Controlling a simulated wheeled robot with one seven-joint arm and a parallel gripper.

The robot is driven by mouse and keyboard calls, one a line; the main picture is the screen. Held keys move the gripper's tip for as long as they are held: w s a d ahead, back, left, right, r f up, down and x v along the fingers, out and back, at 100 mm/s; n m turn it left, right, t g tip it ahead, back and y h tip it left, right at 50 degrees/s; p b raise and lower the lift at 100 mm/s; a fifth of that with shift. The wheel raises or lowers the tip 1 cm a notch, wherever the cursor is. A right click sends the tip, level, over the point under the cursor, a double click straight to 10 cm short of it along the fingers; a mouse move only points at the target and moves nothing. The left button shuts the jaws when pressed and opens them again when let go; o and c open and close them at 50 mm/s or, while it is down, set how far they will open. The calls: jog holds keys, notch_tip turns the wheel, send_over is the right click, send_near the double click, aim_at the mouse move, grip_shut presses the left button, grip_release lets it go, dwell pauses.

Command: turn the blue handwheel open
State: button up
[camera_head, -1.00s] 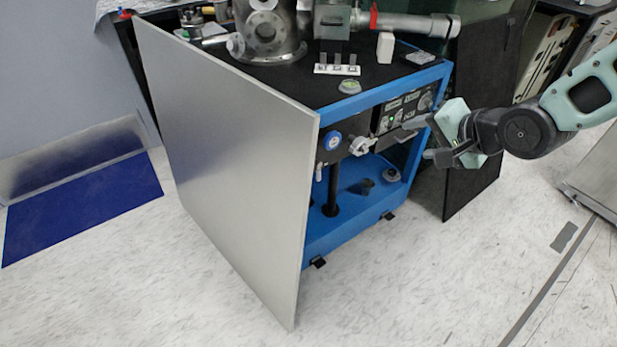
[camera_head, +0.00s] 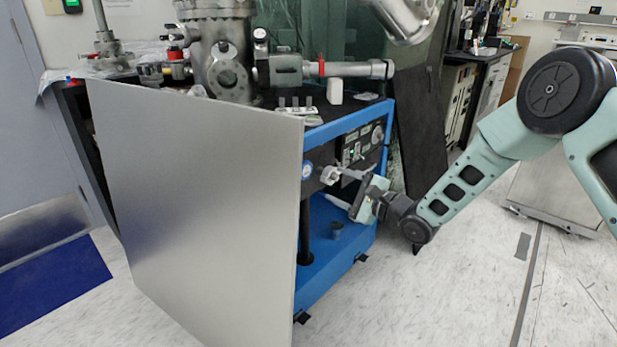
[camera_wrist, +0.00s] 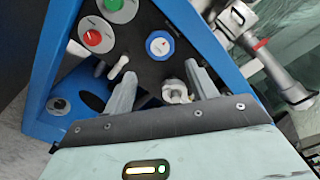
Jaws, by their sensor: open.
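A round blue-rimmed piece with a white face (camera_head: 307,172) is on the dark front panel of the blue-framed cabinet. In the wrist view this blue-rimmed piece (camera_wrist: 160,45) looks like a dial or small wheel; I cannot tell which. Beside it a pale grey lobed knob (camera_head: 329,175) sticks out; in the wrist view this knob (camera_wrist: 174,92) appears between the fingers, nearer the right one. My gripper (camera_head: 346,188) is open in front of the panel, its fingers pointing at the knob. In the wrist view the gripper (camera_wrist: 160,88) holds nothing; contact with the knob is unclear.
A large grey metal panel (camera_head: 200,215) stands at the cabinet's left front. Red (camera_wrist: 92,38) and green (camera_wrist: 115,6) round controls and a pale lever (camera_wrist: 118,67) share the front panel. Metal vacuum parts (camera_head: 225,65) stand on top.

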aim_at(307, 171)
jog(key=b+x, duration=0.2)
jog(key=x, duration=0.8)
jog(key=shift+w+a, duration=0.25)
jog(key=shift+a, duration=0.05)
jog(key=c, duration=0.7)
